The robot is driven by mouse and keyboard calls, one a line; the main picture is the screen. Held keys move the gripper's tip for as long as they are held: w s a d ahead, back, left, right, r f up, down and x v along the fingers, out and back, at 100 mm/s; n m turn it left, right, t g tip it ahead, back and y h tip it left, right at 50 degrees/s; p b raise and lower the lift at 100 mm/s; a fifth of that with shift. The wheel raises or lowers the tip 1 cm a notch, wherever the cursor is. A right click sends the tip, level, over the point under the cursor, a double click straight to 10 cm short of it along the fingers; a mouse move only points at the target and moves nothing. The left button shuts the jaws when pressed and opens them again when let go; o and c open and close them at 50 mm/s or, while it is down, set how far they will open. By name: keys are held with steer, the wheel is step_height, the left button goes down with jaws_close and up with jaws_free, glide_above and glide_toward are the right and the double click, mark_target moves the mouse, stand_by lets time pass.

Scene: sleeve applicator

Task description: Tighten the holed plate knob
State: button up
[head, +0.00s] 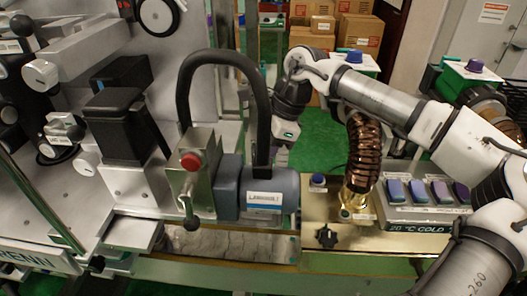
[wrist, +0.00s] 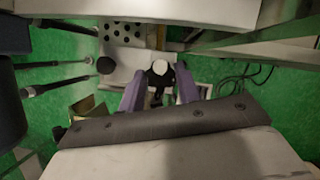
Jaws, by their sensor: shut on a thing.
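In the wrist view the two purple fingers of my gripper (wrist: 160,76) stand on either side of a small knob (wrist: 159,68) with a pale middle and dark edges. The gripper is shut on this knob. A pale plate with rows of dark holes (wrist: 122,35) is just beyond, up and to the left. A second, round black knob (wrist: 106,65) sits left of the fingers, apart from them. In the head view my gripper (head: 282,155) points down behind the blue-grey motor; the held knob and the holed plate are hidden there.
The blue-grey motor (head: 270,191) and a thick black hose (head: 220,58) stand close left of my gripper. A coppery ribbed column (head: 362,155) stands to its right. Dark rods (wrist: 60,83) lie left in the wrist view, with cables (wrist: 243,78) on the green floor to the right.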

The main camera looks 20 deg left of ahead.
steer(key=shift+f+m+b, duration=0.1)
steer(key=shift+m+b, duration=0.2)
steer(key=shift+b, duration=0.2)
steer(key=shift+f+m+t+b, duration=0.15)
steer(key=shift+m+t+b, duration=0.35)
steer(key=shift+m+b, duration=0.6)
steer(key=m+t+b, duration=0.1)
steer(key=m+b, duration=0.1)
steer(key=b, duration=0.1)
steer(key=shift+s+y, duration=0.15)
steer(key=shift+y, duration=0.15)
steer(key=shift+d+r+m+b, duration=0.1)
steer(key=shift+r+m+b, duration=0.1)
steer(key=shift+m+b, duration=0.4)
steer(key=shift+r, duration=0.1)
steer(key=o, duration=1)
